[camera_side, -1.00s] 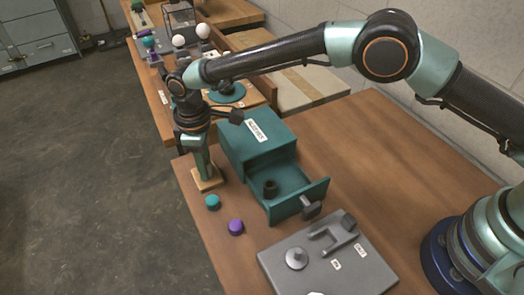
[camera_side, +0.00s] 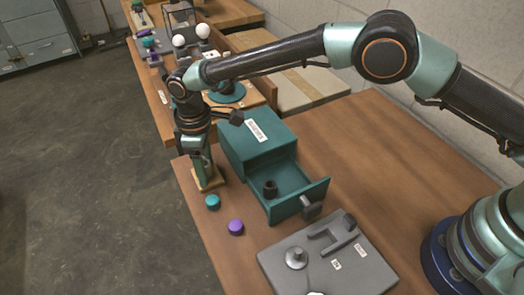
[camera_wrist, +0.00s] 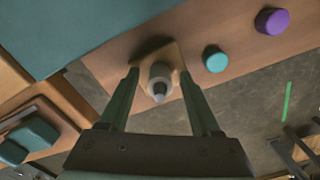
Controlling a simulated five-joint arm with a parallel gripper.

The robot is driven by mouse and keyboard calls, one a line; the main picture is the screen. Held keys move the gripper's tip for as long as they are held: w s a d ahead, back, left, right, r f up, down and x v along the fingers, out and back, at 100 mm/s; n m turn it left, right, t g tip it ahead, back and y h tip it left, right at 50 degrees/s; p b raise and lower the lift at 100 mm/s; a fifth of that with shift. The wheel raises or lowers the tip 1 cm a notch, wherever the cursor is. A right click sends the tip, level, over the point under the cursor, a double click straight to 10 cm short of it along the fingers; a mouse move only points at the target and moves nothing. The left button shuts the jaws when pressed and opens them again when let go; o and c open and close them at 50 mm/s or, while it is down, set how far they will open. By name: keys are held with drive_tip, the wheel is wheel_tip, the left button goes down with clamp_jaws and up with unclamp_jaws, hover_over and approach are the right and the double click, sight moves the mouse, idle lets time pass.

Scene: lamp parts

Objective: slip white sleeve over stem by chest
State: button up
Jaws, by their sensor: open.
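A pale, whitish sleeve (camera_wrist: 161,72) stands on a square wooden base (camera_wrist: 130,65) in the wrist view. A grey stem tip (camera_wrist: 159,90) shows at its centre, so the sleeve looks to be around the stem; how far down it sits I cannot tell. My gripper (camera_wrist: 160,76) is open, one finger on each side of the sleeve with gaps visible. In the side view my gripper (camera_side: 203,168) points down over the wooden base (camera_side: 209,183), hiding the sleeve and stem. The teal chest (camera_side: 252,146) stands just right of it.
The chest's drawer (camera_side: 302,196) is pulled out and holds a dark ring-shaped part (camera_side: 270,188). A teal cap (camera_side: 212,202) and a purple cap (camera_side: 236,227) lie near the table edge. A grey fixture plate (camera_side: 330,255) lies in front. The table right of the chest is clear.

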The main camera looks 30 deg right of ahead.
wheel_tip(320, 180, up, 11)
drive_tip(key=shift+f, duration=0.1)
drive_tip(key=shift+d+r, duration=0.1)
drive_tip(key=shift+r, duration=0.6)
drive_tip(key=s+d+r+m+t+y, duration=0.1)
drive_tip(key=d+r+m, duration=0.2)
drive_tip(key=d+r, duration=0.5)
drive_tip(key=d+r+m+t, duration=0.15)
drive_tip(key=d+r, duration=0.35)
drive_tip(key=d, duration=0.6)
drive_tip(key=s+d+f+m+t+h, duration=0.1)
drive_tip(key=s+d+m, duration=0.6)
drive_tip(key=s+d, duration=0.7)
drive_tip(key=shift+s+d+f+t, duration=0.25)
drive_tip(key=shift+d+f+t, duration=0.3)
drive_tip(key=shift+d+t, duration=0.55)
drive_tip(key=shift+m, duration=0.25)
